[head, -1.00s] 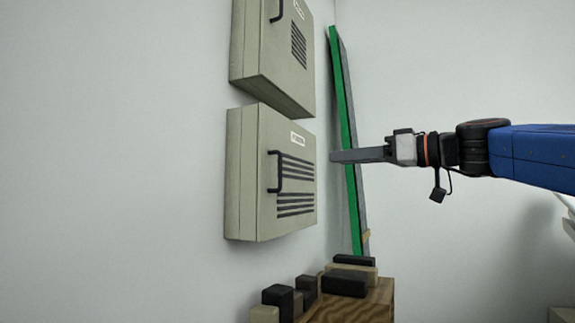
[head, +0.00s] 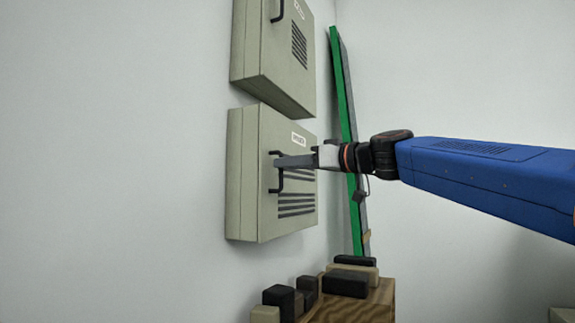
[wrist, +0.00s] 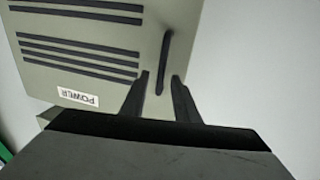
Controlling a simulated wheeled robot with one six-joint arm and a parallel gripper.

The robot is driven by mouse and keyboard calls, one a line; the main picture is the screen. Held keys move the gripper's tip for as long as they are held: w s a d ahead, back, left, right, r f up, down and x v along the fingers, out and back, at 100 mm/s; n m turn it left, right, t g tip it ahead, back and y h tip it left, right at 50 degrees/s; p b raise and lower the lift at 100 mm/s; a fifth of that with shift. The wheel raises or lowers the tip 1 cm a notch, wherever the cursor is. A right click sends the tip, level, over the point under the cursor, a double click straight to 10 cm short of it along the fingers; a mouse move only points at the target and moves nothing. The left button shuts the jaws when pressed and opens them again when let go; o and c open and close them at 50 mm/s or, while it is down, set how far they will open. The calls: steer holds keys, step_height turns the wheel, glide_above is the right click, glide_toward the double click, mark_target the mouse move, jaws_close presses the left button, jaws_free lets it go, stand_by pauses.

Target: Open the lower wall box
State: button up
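The lower wall box (head: 240,185) is a beige-grey cabinet on the wall with a label, dark vent slots and a black bar handle (head: 279,181). Its door looks shut. In the wrist view the box (wrist: 120,70) appears with its label reading POWER upside down, and the handle (wrist: 163,62) stands just ahead of the fingers. My gripper (head: 282,161) is in front of the box at the upper part of the handle. In the wrist view my gripper (wrist: 160,85) has its two fingers apart, with the handle's near end between them. Contact cannot be told.
An upper wall box (head: 262,60) hangs just above. A green-edged panel (head: 343,110) leans on the wall to the right. A wooden stand (head: 375,305) with several small dark and tan blocks (head: 345,283) is below.

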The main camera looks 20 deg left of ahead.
steer(key=shift+w+a, duration=0.1)
steer(key=shift+a, duration=0.4)
jaws_close()
